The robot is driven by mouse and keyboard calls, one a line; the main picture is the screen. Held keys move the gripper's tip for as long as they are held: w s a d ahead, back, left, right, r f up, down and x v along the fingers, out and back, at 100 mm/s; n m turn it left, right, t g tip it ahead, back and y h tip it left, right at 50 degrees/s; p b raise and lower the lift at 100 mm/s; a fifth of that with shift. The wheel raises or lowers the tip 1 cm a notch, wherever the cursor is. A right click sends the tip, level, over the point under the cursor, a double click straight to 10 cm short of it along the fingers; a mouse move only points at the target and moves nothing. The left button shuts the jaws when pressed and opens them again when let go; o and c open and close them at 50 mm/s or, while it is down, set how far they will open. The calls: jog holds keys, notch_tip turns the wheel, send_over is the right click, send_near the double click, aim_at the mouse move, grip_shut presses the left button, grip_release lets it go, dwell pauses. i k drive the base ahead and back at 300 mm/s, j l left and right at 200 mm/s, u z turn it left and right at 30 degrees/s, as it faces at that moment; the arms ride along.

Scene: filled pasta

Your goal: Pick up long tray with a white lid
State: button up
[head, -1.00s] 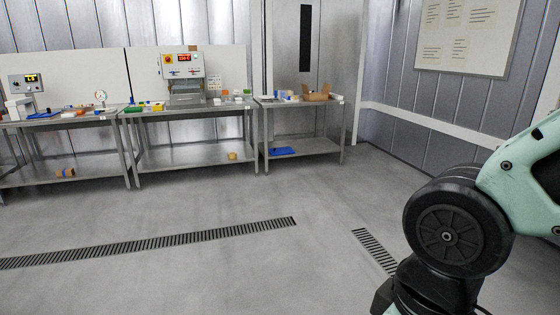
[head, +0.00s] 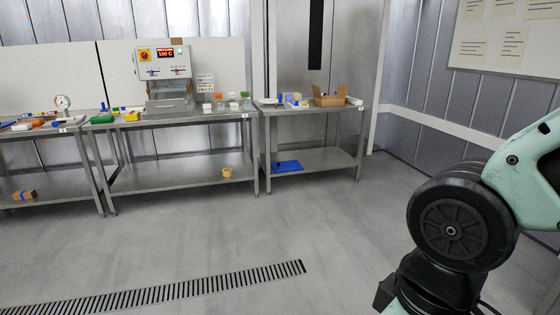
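I cannot make out for certain a long tray with a white lid. Several small containers stand at the right end of the middle table, among them a pale one with a white top (head: 207,107) and one with a green top (head: 233,106). A white item (head: 354,101) lies at the right end of the right table, partly beside an open cardboard box (head: 330,100). All are too small to tell their exact shape. My gripper is out of view; only links of my arm show at the right edge, far from the tables.
Metal tables line the back wall: left (head: 45,133), middle (head: 180,122) and right (head: 312,108). A sealing machine (head: 164,65) with a red display stands on the middle one. A blue tray (head: 287,166) lies on the right lower shelf. The floor between, with a drain grate (head: 190,288), is clear.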

aim_at(355, 102)
jog(key=i+j, duration=0.1)
jog(key=i, duration=4.35)
jog(key=l+z, duration=0.1)
jog(key=z, duration=0.65)
jog(key=u, duration=0.4)
jog(key=i+l+u, duration=0.4)
jog(key=l, duration=0.3)
jog(key=i+l+u, duration=0.25)
jog(key=i+l, duration=0.2)
jog(key=l, duration=0.15)
jog(key=i+l, duration=0.15)
jog(key=l, duration=0.2)
jog(key=i+l, duration=0.2)
jog(key=l, duration=0.15)
jog(key=i+l+u, duration=0.1)
jog(key=l, duration=0.25)
jog(key=i+l, duration=0.4)
jog(key=l, duration=0.3)
